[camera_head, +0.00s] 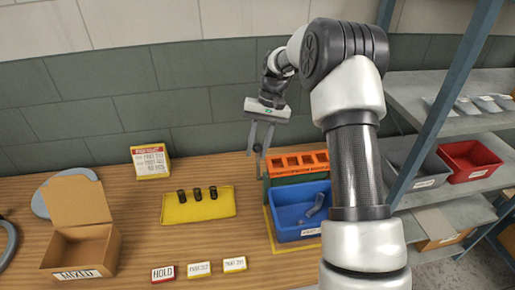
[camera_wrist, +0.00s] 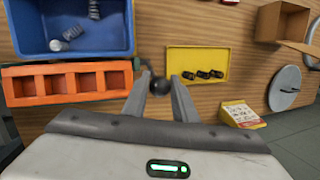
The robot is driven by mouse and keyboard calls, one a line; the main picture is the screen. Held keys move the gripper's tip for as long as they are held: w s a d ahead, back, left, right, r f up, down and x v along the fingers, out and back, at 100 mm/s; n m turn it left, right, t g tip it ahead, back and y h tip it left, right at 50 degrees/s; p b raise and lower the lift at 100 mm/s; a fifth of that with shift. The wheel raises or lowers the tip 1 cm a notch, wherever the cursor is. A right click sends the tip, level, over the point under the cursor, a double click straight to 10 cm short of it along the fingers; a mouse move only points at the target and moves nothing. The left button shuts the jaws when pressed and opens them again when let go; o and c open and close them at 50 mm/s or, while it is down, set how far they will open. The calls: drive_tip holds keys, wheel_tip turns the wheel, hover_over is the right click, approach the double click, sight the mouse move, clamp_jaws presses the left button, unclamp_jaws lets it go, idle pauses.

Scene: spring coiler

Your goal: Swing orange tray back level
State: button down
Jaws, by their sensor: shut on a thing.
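The orange tray (camera_head: 298,169) has a row of square pockets and sits above a green body (camera_head: 296,178) at the back of the blue bin. In the wrist view the orange tray (camera_wrist: 68,69) lies at the left, its pockets showing empty. A round black knob (camera_wrist: 158,86) stands at its right end. My gripper (camera_head: 257,153) is at the tray's left end in the head view. In the wrist view my gripper (camera_wrist: 158,82) has one finger on each side of the knob and is shut on it. The tray's exact tilt is hard to tell.
A blue bin (camera_head: 290,231) with grey parts stands in front of the tray. A yellow mat (camera_head: 178,213) holds several dark springs. An open cardboard box (camera_head: 62,254), small label cards (camera_head: 199,268) and a yellow sign (camera_head: 150,170) stand left. A metal shelf (camera_head: 440,119) rises right.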

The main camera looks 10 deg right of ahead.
drive_tip(key=shift+w+f+g, duration=0.25)
drive_tip(key=shift+w+g, duration=0.25)
drive_tip(key=shift+g, duration=0.05)
drive_tip(key=shift+w+f+g, duration=0.25)
drive_tip(key=shift+w+g, duration=0.2)
drive_tip(key=shift+g, duration=0.1)
drive_tip(key=c, duration=1.4)
unclamp_jaws()
drive_tip(key=shift+c, duration=0.2)
drive_tip(key=shift+r, duration=0.1)
drive_tip(key=shift+w, duration=0.1)
drive_tip(key=v, duration=0.7)
drive_tip(key=shift+r, duration=0.15)
